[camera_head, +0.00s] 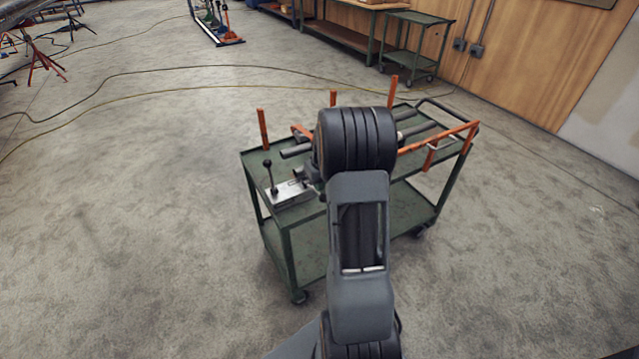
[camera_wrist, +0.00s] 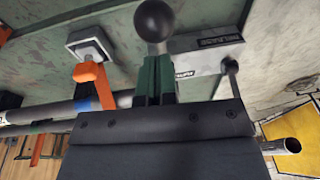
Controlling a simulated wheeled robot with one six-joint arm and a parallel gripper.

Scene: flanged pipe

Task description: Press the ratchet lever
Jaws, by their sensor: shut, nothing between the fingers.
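The ratchet lever (camera_head: 267,170) stands upright with a black ball knob on top, at the left corner of the green cart. It rises from a silver metal block (camera_head: 291,193). In the wrist view the black ball knob (camera_wrist: 155,20) is large and close, just beyond the fingertips. The block (camera_wrist: 205,52), with printed labels, lies behind and to its right. My gripper (camera_wrist: 154,72) has green fingers closed together with nothing between them. I cannot tell whether the tips touch the knob.
The green cart (camera_head: 262,236) carries grey pipes (camera_head: 297,151) and orange posts (camera_head: 262,128). In the wrist view an orange bracket (camera_wrist: 92,82) and a pipe (camera_wrist: 40,113) lie left of the fingers; a pipe end (camera_wrist: 286,146) shows at right. Floor around the cart is mostly clear.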

